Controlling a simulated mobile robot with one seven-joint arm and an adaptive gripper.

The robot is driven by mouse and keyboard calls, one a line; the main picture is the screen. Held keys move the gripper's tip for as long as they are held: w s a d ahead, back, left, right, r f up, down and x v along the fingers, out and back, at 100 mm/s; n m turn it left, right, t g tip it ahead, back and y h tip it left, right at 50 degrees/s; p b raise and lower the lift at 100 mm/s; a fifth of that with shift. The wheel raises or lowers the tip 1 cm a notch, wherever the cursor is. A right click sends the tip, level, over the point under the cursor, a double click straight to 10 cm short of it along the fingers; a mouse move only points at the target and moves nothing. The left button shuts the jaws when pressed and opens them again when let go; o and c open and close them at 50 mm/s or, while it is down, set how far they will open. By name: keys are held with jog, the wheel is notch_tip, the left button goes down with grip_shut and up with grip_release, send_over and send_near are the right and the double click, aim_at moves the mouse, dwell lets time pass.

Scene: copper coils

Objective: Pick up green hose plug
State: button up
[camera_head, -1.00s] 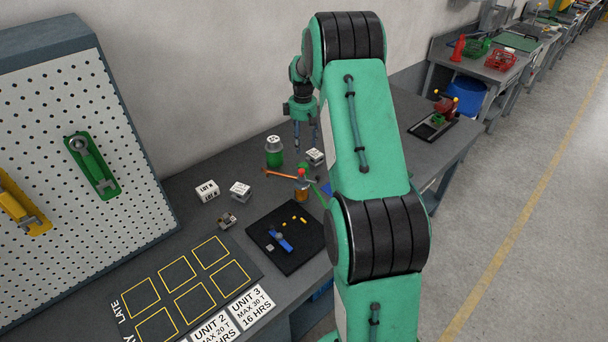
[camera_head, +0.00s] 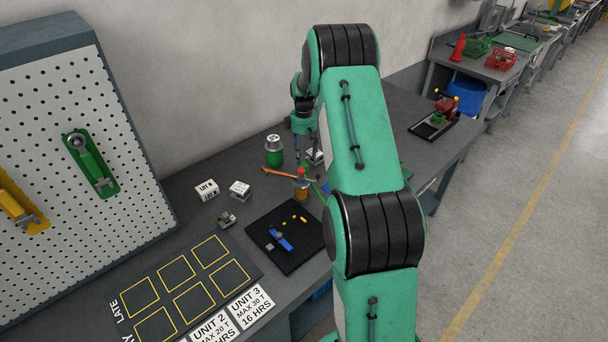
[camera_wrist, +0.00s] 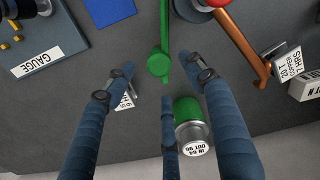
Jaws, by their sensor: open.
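A green piece with a round end and a long thin stem, which looks like the hose plug (camera_wrist: 159,65), lies on the dark bench in the wrist view. Its stem runs up out of the top of that view. My gripper (camera_wrist: 157,72) is open, with its blue fingers spread on either side of the round end and a third finger below it. Nothing is held, and I cannot tell the height above the bench. In the head view my gripper (camera_head: 305,155) points down over the bench, partly hidden by my arm.
A green cylinder with a grey cap (camera_head: 275,151) stands close by; it shows beside the fingers in the wrist view (camera_wrist: 187,109). A copper bar (camera_wrist: 240,45) and small labelled blocks (camera_head: 240,189) lie near. A black tray (camera_head: 262,243) is in front; a pegboard (camera_head: 75,115) stands left.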

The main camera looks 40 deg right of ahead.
aim_at(304, 163)
jog(key=shift+f, duration=1.15)
jog(key=shift+f, duration=0.1)
jog(key=shift+d+f+b, duration=0.15)
jog(key=shift+f+b, duration=0.55)
jog(key=shift+f, duration=1.8)
jog(key=c, duration=1.4)
